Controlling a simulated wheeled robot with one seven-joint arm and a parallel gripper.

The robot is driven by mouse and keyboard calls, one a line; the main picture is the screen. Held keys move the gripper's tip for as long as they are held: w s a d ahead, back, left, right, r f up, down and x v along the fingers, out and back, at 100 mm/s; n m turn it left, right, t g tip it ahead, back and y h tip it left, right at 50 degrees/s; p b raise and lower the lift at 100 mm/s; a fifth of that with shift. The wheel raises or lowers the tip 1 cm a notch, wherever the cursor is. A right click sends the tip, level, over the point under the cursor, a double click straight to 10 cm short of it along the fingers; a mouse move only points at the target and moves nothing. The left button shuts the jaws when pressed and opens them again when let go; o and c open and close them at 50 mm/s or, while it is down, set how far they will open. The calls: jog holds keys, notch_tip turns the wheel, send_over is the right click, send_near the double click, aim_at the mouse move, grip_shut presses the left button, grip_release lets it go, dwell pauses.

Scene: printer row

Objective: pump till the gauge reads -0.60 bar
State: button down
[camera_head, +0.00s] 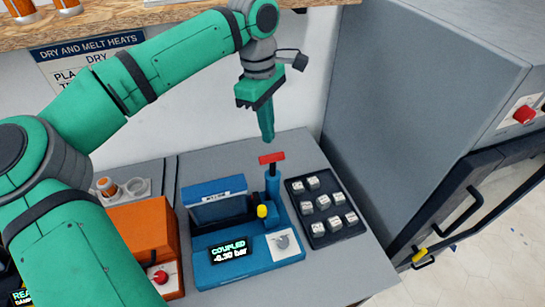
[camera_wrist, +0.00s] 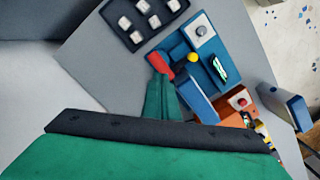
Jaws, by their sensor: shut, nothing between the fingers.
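The blue pump station (camera_head: 280,262) stands on the grey bench, and its display (camera_head: 230,251) reads "COUPLED" and "-0.30 bar". Its pump handle is a red crossbar (camera_head: 271,158) on top of a blue upright cylinder (camera_head: 272,188). My gripper (camera_head: 268,138) is shut and empty, pointing down just above the red crossbar in the head view. In the wrist view, the fingers (camera_wrist: 163,98) appear close to the red crossbar (camera_wrist: 159,64); whether they touch it I cannot tell. A yellow knob (camera_head: 262,211) sits beside the cylinder, and a grey dial (camera_head: 282,242) is at the front right.
A black tray (camera_head: 330,231) with several white cubes lies right of the pump. An orange box with a red button (camera_head: 161,277) stands to its left. A large grey cabinet (camera_head: 400,110) rises at the right. A wooden shelf (camera_head: 120,28) hangs above at the left.

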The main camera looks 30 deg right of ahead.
aim_at(272, 166)
notch_tip(272, 166, down, 4)
jog(key=shift+s, duration=0.1)
jog(key=shift+s+d+f, duration=0.15)
jog(key=shift+f, duration=0.45)
